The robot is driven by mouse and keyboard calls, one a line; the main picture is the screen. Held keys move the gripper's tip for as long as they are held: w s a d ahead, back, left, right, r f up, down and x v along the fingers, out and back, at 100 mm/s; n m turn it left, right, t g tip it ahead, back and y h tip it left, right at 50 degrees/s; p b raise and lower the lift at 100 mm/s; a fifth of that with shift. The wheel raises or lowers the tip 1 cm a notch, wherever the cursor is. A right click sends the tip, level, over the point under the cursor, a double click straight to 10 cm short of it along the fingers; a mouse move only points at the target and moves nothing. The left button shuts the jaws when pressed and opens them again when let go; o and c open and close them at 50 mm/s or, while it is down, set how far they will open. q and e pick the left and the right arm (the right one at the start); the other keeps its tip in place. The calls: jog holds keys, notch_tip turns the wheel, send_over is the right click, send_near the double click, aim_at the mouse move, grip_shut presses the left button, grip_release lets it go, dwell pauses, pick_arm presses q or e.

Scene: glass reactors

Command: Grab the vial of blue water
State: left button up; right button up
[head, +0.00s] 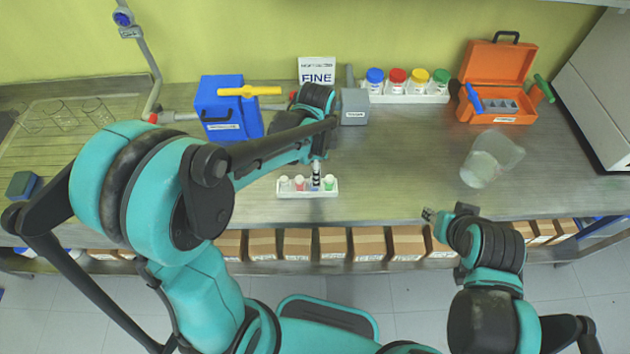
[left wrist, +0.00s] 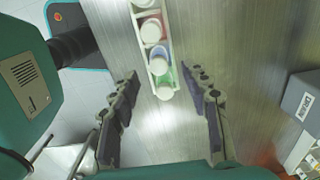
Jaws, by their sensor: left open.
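A small white rack (head: 307,194) stands near the table's front edge and holds a row of white-capped vials. In the left wrist view, the vial of blue water (left wrist: 159,66) is between the red vial (left wrist: 152,32) and the green vial (left wrist: 165,91). In the head view my left gripper (head: 316,174) is over the rack and largely hides the blue vial. In the left wrist view my left gripper (left wrist: 166,80) is open and empty, its fingers wide apart on either side of the rack's near end. My right gripper (head: 445,213) is at the table's front edge; its jaw opening is unclear.
Behind are a blue box (head: 226,112), a grey block (head: 354,107), a rack of colour-capped bottles (head: 400,98) and an open orange case (head: 500,75). The table between the vial rack and the beaker is clear.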

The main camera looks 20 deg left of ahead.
pick_arm(q)
notch_tip(320, 180, down, 5)
jog(key=shift+s+a+r+b, duration=0.1)
jog(key=shift+a+b, duration=0.05)
jog(key=shift+b, duration=0.6)
jog(key=shift+c, duration=0.4)
grip_shut()
jog(key=shift+r, duration=0.1)
